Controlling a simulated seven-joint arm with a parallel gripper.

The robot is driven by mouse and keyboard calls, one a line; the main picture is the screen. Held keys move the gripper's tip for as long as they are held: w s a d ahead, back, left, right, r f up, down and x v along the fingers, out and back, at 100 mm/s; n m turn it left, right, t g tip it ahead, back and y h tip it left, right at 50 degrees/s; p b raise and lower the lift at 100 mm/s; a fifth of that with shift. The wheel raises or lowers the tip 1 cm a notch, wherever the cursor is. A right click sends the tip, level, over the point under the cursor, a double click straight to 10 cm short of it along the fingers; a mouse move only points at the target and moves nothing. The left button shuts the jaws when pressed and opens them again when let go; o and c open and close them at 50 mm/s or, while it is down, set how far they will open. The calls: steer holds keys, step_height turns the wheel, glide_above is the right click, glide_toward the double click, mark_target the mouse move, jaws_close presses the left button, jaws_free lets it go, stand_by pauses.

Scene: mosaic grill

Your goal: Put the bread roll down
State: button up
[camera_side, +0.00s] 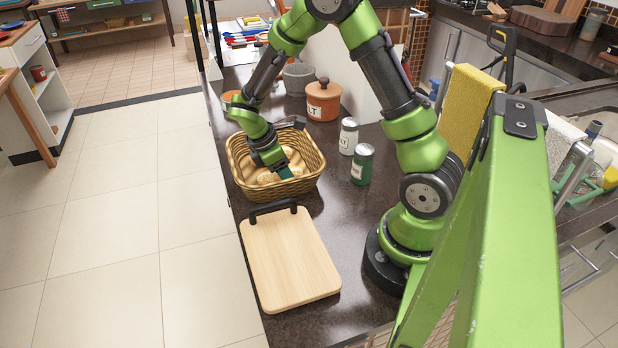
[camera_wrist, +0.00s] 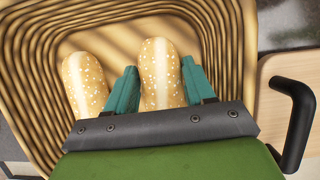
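Two sesame-topped bread rolls show in the wrist view, both in the wicker basket (camera_side: 300,185). One bread roll (camera_wrist: 162,75) lies between the two fingers of my gripper (camera_wrist: 160,85). The other roll (camera_wrist: 85,84) lies to the left, outside the fingers. In the side view my gripper (camera_side: 284,172) reaches down inside the basket and partly hides the rolls. The basket also fills much of the wrist view (camera_wrist: 30,65). The lower end of the held roll is hidden by my gripper.
A wooden cutting board (camera_side: 290,262) with a black handle lies in front of the basket, its top bare. A white shaker (camera_side: 348,136), a green can (camera_side: 362,165) and a terracotta salt jar (camera_side: 323,100) stand right of and behind the basket. The counter edge runs along the left.

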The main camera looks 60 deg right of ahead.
mark_target(267, 175)
steer(key=shift+o, duration=1.4)
steer(key=shift+r, duration=0.1)
steer(key=v, duration=1.2)
steer(key=s+a+r+m+t+y, duration=0.5)
steer(key=s+a+r+m+t, duration=0.5)
steer(key=s+r+m, duration=0.2)
steer(key=shift+a+m, duration=0.3)
steer(key=shift+m, duration=0.4)
steer(key=shift+s, duration=0.1)
